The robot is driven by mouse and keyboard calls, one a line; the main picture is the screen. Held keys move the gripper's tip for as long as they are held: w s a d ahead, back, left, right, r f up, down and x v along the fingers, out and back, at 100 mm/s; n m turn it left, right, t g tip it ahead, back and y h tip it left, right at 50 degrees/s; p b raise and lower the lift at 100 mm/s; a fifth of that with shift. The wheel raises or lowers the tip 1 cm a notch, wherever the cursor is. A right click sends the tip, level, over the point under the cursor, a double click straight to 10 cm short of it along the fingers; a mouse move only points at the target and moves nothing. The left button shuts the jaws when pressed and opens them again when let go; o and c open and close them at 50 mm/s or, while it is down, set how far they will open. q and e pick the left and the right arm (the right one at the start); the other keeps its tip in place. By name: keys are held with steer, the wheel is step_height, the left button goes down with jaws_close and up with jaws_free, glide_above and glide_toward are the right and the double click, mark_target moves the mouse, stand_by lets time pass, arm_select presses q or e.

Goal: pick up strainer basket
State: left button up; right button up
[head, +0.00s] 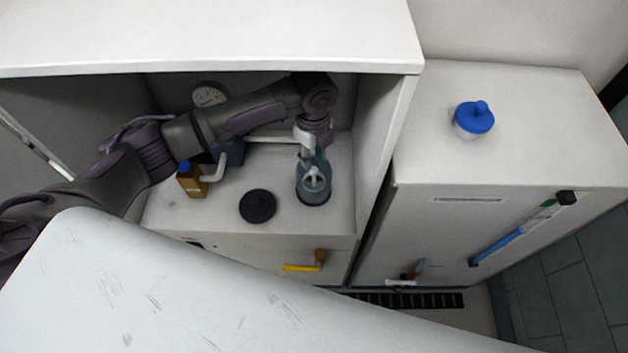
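My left arm reaches from the left into the recessed bay. Its wrist bends down at the right side, so my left gripper (313,138) points down just above a clear bluish strainer housing (315,192). The housing stands open at the top on the bay floor. A pale round piece with a handle-like top, seemingly the strainer basket (314,179), shows inside it. The fingers are small and partly merged with pale parts behind, so I cannot tell whether they are open or touch anything. A round black lid (258,206) lies left of the housing. My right gripper is not in view.
A brown bottle with a blue cap (191,180), a pale pipe (217,167) and a gauge (209,95) are left of the housing. The bay's right wall (384,140) and top panel (220,35) are close. A blue-lidded container (474,118) stands on the right cabinet.

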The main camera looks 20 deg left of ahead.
mark_target(314, 169)
arm_select(q)
steer(key=shift+d+f+p, duration=0.1)
steer(key=shift+f+p, duration=0.55)
steer(key=shift+f, duration=2.6)
steer(key=shift+c, duration=0.2)
jaws_close()
